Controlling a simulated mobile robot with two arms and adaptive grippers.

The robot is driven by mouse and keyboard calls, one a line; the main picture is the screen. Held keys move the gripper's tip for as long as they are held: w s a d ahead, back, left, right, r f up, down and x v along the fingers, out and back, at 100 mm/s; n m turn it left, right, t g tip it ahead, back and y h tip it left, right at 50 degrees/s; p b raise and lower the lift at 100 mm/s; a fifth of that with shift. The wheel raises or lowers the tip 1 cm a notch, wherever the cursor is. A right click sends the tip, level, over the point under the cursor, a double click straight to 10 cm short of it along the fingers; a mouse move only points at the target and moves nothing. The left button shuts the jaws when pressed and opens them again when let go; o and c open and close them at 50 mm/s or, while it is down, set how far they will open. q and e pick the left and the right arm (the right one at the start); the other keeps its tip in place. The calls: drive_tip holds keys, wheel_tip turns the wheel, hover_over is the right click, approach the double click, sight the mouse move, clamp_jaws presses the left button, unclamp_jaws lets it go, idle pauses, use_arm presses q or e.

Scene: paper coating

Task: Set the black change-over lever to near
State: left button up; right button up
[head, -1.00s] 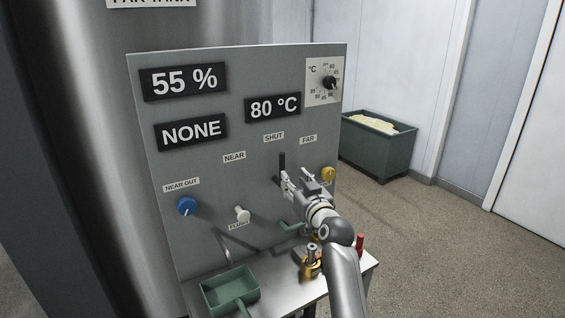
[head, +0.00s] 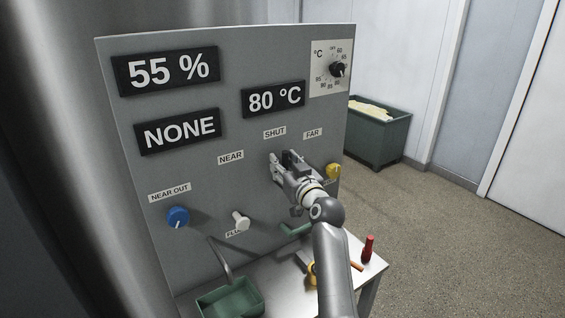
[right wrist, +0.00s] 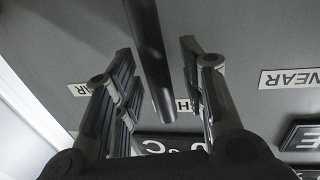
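The black change-over lever (right wrist: 150,55) shows in the right wrist view as a dark rod between my two fingers. In the head view my right gripper (head: 278,165) is at the panel just below the SHUT label (head: 274,133) and largely hides the lever. In the right wrist view my right gripper (right wrist: 158,95) is open around the lever. The NEAR label (head: 231,157) is to the left and the FAR label (head: 313,133) to the right. My left gripper is not in view.
The grey panel (head: 215,185) carries a NONE display (head: 178,131), a blue knob (head: 178,217), a white knob (head: 241,220) and a yellow knob (head: 333,171). A green scoop-like tray (head: 230,300) and a red-handled item (head: 368,248) are on the shelf below.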

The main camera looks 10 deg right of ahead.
drive_tip(key=shift+s+r, duration=0.1)
drive_tip(key=shift+s, duration=0.05)
drive_tip(key=shift+c, duration=0.3)
drive_tip(key=c, duration=0.5)
drive_tip(key=shift+c, duration=1.2)
clamp_jaws()
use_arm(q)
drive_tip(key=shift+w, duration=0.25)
